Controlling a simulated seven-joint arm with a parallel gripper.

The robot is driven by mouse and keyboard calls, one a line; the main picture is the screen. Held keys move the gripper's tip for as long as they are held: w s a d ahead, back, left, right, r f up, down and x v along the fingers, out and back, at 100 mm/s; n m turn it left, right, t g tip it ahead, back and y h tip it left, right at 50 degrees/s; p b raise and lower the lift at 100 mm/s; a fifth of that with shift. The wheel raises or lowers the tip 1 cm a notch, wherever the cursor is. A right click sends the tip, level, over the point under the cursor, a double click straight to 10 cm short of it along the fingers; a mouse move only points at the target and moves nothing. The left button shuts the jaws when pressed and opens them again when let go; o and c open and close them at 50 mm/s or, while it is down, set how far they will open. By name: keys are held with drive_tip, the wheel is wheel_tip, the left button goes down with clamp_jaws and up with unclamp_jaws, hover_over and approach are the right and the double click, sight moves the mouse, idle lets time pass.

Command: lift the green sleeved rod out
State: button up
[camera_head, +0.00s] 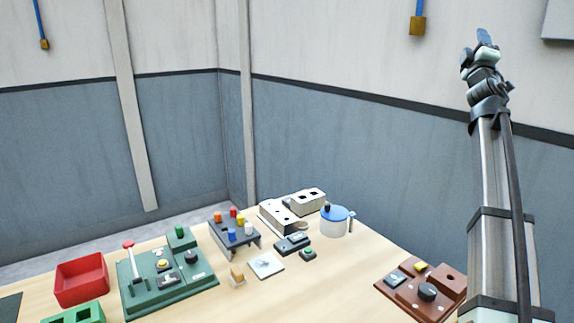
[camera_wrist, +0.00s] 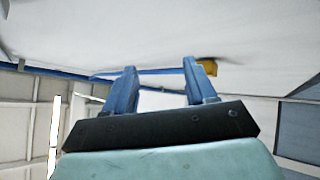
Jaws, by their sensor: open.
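My gripper (camera_head: 477,47) is raised high at the upper right in the head view, far above and away from the table. Its two blue fingers stand apart with nothing between them in the wrist view (camera_wrist: 160,70). A dark rack (camera_head: 222,243) on the table holds several upright coloured pieces: orange, red, yellow, blue and white. I see no clearly green one among them. A small green knob (camera_head: 180,231) tops a green block left of the rack. I cannot tell whether it is the green sleeved rod.
The wooden table (camera_head: 335,277) holds a green lever panel (camera_head: 150,298), a red bin (camera_head: 81,280), a green holder (camera_head: 72,316), white socket boxes (camera_head: 281,217), a blue-lidded pot (camera_head: 335,222), a small green button (camera_head: 308,253) and a brown control panel (camera_head: 425,306). The table's middle front is clear.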

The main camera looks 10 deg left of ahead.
drive_tip(key=w+a+f+m+g, duration=0.1)
drive_tip(key=w+a+f+g, duration=0.1)
drive_tip(key=w+a+f, duration=0.35)
drive_tip(key=w+a+f+m+g, duration=0.1)
drive_tip(key=w+a+f+g, duration=0.15)
drive_tip(key=a, duration=0.65)
drive_tip(key=w+a+f+m+g, duration=0.1)
drive_tip(key=w+a+f+g, duration=0.1)
drive_tip(key=w+a+f, duration=0.4)
drive_tip(key=s+a+f+n+g+y, duration=0.15)
drive_tip(key=a+f, duration=0.25)
drive_tip(key=a, duration=0.4)
drive_tip(key=s+a+f+g, duration=0.15)
drive_tip(key=a+f, duration=0.25)
drive_tip(key=a, duration=0.4)
drive_tip(key=s+a+f+n+g+y, duration=0.1)
drive_tip(key=a+f+g, duration=0.25)
drive_tip(key=a, duration=0.45)
drive_tip(key=n+g, duration=0.8)
drive_tip(key=g, duration=0.3)
approach(178, 226)
drive_tip(key=shift+y, duration=0.45)
drive_tip(key=f, duration=0.6)
drive_tip(key=d+f, duration=0.1)
drive_tip(key=f, duration=0.3)
drive_tip(key=shift+w+f, duration=0.1)
drive_tip(key=shift+f, duration=0.05)
